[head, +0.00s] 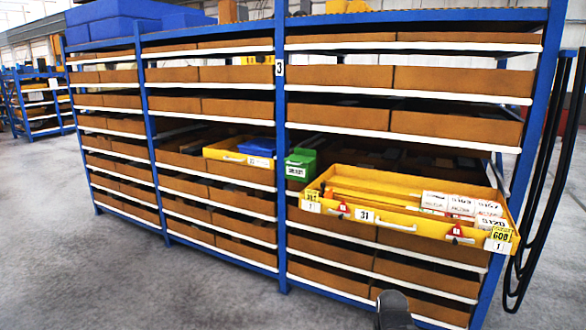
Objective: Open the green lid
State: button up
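A small green box with a green top (301,162) and a white label on its front stands on a middle shelf level, just right of the blue post marked 3. The green top looks closed, but it is too small to see its edge or any handle clearly. A dark grey rounded part (393,309) at the bottom edge, in front of the rack's lowest level, looks like the end of my arm. It is well below and to the right of the green box and apart from it. Its fingers cannot be made out.
A yellow drawer (398,220) marked 31, with white labelled boxes inside, sticks out right of the green box. A yellow tray (240,152) with a blue bin (257,146) sits to its left. Brown bins fill the blue rack. The grey floor (120,270) at left is clear.

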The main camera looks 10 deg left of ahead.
aim_at(294, 157)
jog(key=u, duration=0.4)
jog(key=i, duration=0.7)
jog(key=u, duration=0.8)
jog(key=i, duration=0.9)
jog(key=u, duration=0.05)
